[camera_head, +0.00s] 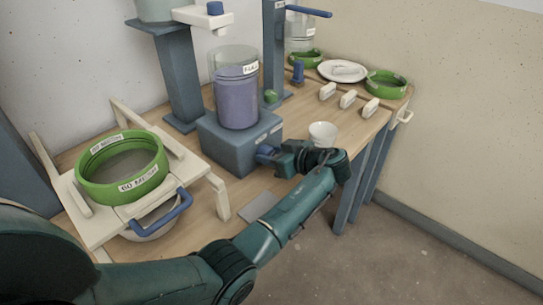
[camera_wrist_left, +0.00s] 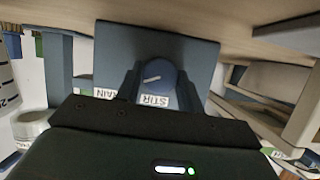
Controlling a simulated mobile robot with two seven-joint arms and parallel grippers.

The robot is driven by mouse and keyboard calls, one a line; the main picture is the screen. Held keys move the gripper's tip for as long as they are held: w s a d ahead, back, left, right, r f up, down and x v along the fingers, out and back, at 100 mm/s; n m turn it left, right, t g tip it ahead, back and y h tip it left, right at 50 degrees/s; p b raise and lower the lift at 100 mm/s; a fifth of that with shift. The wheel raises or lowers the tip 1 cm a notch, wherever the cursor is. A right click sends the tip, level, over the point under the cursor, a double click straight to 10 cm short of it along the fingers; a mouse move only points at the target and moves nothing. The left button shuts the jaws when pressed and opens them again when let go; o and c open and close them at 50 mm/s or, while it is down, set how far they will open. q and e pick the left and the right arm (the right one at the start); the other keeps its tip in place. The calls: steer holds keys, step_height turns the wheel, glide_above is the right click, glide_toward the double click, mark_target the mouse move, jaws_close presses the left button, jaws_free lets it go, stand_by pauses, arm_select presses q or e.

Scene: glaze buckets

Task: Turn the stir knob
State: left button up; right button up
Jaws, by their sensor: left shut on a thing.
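The stir knob (camera_wrist_left: 158,72) is a round blue knob with a white line, on the front of the blue-grey mixer base (camera_head: 222,148). A label reading STIR (camera_wrist_left: 155,99) shows below it in the left wrist view, upside down. My left gripper (camera_head: 267,155) reaches the base's front face from the right in the head view. Its two fingers lie on either side of the knob and are shut on it. In the head view the gripper largely hides the knob. My right gripper is in neither view.
A clear jar with purple glaze (camera_head: 238,103) stands on the base. A green sieve (camera_head: 123,166) rests on a white frame at the left. A white cup (camera_head: 322,134) stands close behind my left wrist. White blocks (camera_head: 348,99) and a plate (camera_head: 342,71) are farther back.

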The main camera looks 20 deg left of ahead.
arm_select(q)
steer(key=shift+w+m+g+y+b, duration=0.15)
steer(key=shift+m+g+y+b, duration=0.45)
steer(key=shift+m+g+b, duration=1)
steer(key=shift+m+t+p, duration=0.3)
steer(key=shift+t+p, duration=0.05)
steer(key=shift+t, duration=0.05)
steer(key=o, duration=1)
